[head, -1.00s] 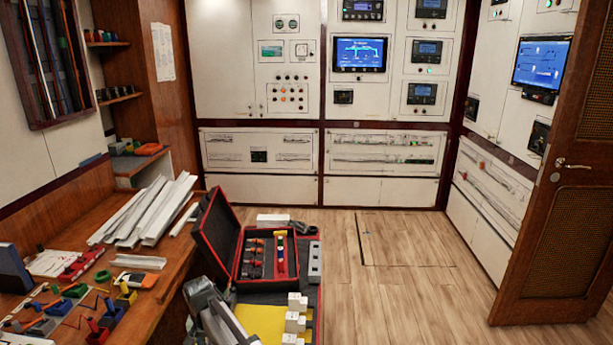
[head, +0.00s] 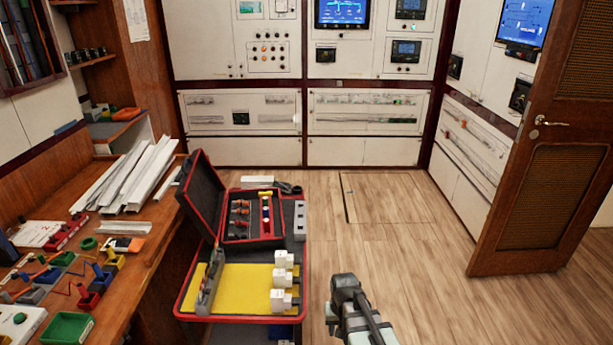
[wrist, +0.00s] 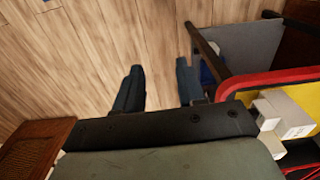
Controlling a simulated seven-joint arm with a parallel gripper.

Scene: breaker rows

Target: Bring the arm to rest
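My gripper (head: 345,290) hangs over bare wooden floor, to the right of the red-edged case, in the head view. In the wrist view the two dark fingers of my gripper (wrist: 157,72) stand apart with only floor showing between them. It is open and empty. It is clear of the case and of the white breakers.
White breakers (head: 280,278) stand at the right of the yellow mat (head: 245,282). An open black-and-red case (head: 222,242) holds smaller parts. The cluttered wooden bench (head: 160,235) is at left, an open door (head: 535,200) at right. The floor (head: 400,235) between is free.

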